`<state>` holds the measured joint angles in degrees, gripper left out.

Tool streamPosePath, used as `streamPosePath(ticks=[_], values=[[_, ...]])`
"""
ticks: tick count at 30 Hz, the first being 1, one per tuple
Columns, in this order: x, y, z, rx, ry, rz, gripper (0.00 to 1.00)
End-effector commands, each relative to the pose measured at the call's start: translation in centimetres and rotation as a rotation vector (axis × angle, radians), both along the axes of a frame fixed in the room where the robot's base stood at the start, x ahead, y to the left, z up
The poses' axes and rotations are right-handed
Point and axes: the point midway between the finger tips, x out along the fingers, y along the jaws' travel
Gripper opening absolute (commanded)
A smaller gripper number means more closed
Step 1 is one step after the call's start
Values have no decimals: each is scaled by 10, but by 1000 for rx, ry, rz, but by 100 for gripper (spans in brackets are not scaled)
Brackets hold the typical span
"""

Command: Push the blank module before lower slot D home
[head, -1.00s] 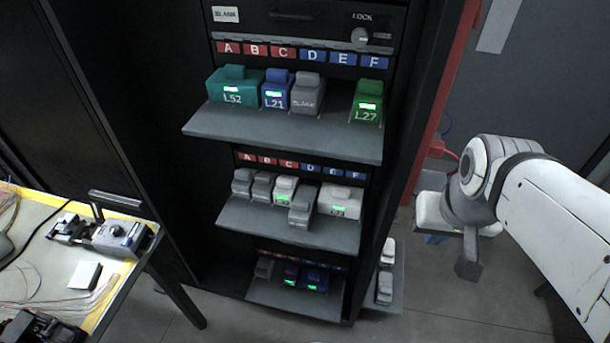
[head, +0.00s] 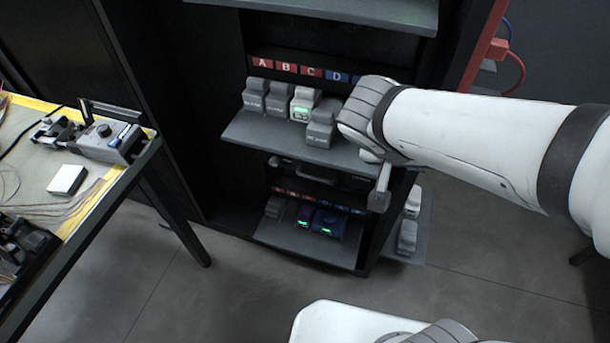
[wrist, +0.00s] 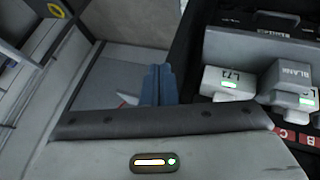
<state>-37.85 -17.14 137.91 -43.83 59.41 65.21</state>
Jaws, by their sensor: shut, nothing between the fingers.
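The grey blank module (head: 321,125) sits on the middle shelf before slot D. It stands further out toward the shelf's front edge than the modules to its left. In the wrist view the module (wrist: 288,85) shows at the right, its BLANK label upside down, next to the white L71 module (wrist: 228,88). My gripper (wrist: 155,75) shows in the wrist view as blue fingers, closed together and empty, left of both modules and apart from them. In the head view my arm hides the fingers and the right part of the middle shelf.
The middle shelf (head: 250,133) also holds two grey modules and a lit white one (head: 303,104). A lower shelf (head: 290,240) carries several modules. A workbench (head: 125,165) stands at left; the floor between is clear.

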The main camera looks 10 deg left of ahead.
Motion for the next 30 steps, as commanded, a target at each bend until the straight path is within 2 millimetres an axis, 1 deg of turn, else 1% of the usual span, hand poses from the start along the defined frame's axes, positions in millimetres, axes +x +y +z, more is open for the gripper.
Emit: streamPosePath(ticks=[1,5,6,8,9,12,15,18,21,26,30], values=[[5,17,-32,-14,-55,21,0],[16,59,-60,-9,-237,54,0],[18,74,-68,3,-293,69,0],[20,98,-78,33,-379,94,0],[19,113,-84,56,-431,112,0],[16,149,-96,124,-545,157,0],[10,177,-102,190,-627,191,0],[5,194,-105,241,-677,213,0],[3,203,-104,266,-699,223,0],[6,204,-103,272,-707,223,0],[14,203,-106,270,-705,222,0]])
